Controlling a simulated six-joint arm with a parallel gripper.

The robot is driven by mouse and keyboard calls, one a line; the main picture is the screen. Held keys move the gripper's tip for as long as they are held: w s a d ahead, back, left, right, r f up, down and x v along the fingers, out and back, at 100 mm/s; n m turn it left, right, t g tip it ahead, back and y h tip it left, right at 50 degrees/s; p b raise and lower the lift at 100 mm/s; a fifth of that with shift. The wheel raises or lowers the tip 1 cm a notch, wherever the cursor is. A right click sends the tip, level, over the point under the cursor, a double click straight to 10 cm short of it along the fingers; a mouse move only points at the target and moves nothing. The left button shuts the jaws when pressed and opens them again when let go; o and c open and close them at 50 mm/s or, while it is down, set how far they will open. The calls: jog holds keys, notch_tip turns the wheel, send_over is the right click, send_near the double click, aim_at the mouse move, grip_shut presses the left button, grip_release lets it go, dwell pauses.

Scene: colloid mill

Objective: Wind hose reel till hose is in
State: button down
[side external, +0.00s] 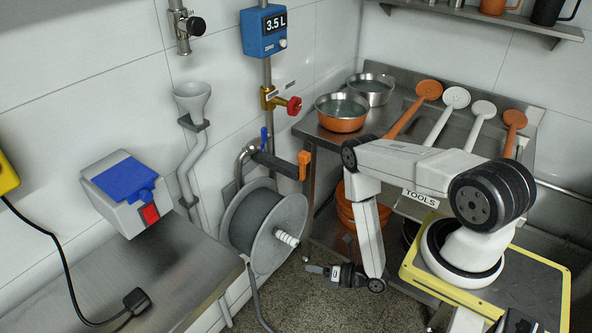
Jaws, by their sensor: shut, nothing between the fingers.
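The hose reel (292,215) is mounted against the tiled wall, its grey round side plate facing right. A pale ribbed part (286,238) sticks out from its middle; I take it for the crank grip or hub. A dark band on the drum (245,222) may be wound hose. A grey tube (256,293) runs down from below the reel past the bottom edge; I cannot tell whether it is hose or a support. My gripper (314,269) is shut and empty, low over the floor to the right of the reel, apart from it and pointing left.
A steel counter (185,275) with a grey blue-lidded box (125,190) stands at left. Above the reel is a dark fitting with an orange end (304,165). A steel shelf with an orange bowl (341,113) stands behind my arm. Speckled floor (310,305) is clear below my gripper.

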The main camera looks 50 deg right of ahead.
jog(key=x, duration=0.8)
jog(key=shift+d+r, duration=1.35)
jog(key=shift+d, duration=0.15)
jog(key=shift+d+r+m, duration=0.3)
jog(key=shift+m, duration=0.1)
jog(key=d+r+m+t+y, duration=0.1)
jog(key=d+m+t+y, duration=0.1)
jog(key=d+m, duration=0.6)
jog(key=shift+d+t, duration=0.4)
jog(key=shift+d, duration=1.7)
jog(key=shift+a+r, duration=0.15)
